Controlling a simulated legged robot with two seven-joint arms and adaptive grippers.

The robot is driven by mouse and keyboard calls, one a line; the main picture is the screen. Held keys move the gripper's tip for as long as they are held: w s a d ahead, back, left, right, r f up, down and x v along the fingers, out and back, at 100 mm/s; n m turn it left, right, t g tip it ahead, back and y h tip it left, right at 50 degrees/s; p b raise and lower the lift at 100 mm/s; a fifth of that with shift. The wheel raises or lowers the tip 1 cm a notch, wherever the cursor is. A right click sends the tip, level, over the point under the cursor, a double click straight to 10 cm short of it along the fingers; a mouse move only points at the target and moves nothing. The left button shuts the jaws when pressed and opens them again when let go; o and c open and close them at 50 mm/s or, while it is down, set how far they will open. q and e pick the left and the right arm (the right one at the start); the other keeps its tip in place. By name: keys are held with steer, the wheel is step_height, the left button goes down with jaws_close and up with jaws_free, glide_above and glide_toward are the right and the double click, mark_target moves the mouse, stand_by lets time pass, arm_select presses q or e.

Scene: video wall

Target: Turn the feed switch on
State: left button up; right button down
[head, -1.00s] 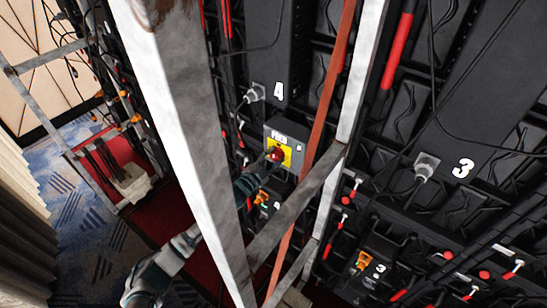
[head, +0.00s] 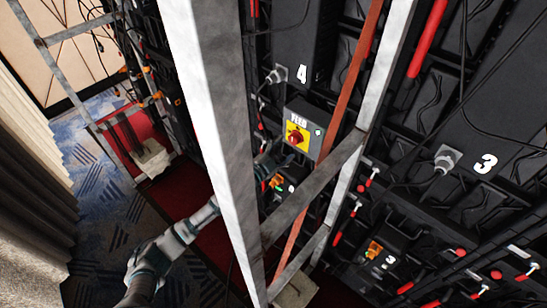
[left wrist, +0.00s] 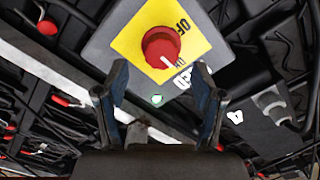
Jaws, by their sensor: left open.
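The feed switch is a grey box (head: 305,117) with a yellow plate (head: 299,145) and a round red knob (head: 295,136), labelled FEED. A small lamp (head: 318,132) on the box glows pale green; it also shows in the left wrist view (left wrist: 157,99). In that view the white mark on the red knob (left wrist: 161,45) points towards the partly hidden ON lettering, away from OFF. My left gripper (head: 283,158) is open and empty, just below the knob and apart from it; its two fingers (left wrist: 160,75) frame the box's lower part. My right gripper is out of view.
A wide pale metal post (head: 205,110) stands close in front, left of the switch. A thinner post (head: 385,75), a reddish bar (head: 350,80) and a grey cross brace (head: 315,185) stand to its right. Cables and plugs (head: 445,160) hang on the black panels.

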arm_select(q)
steer(key=v, duration=0.7)
steer(key=shift+s+a, duration=0.2)
steer(key=shift+d, duration=0.1)
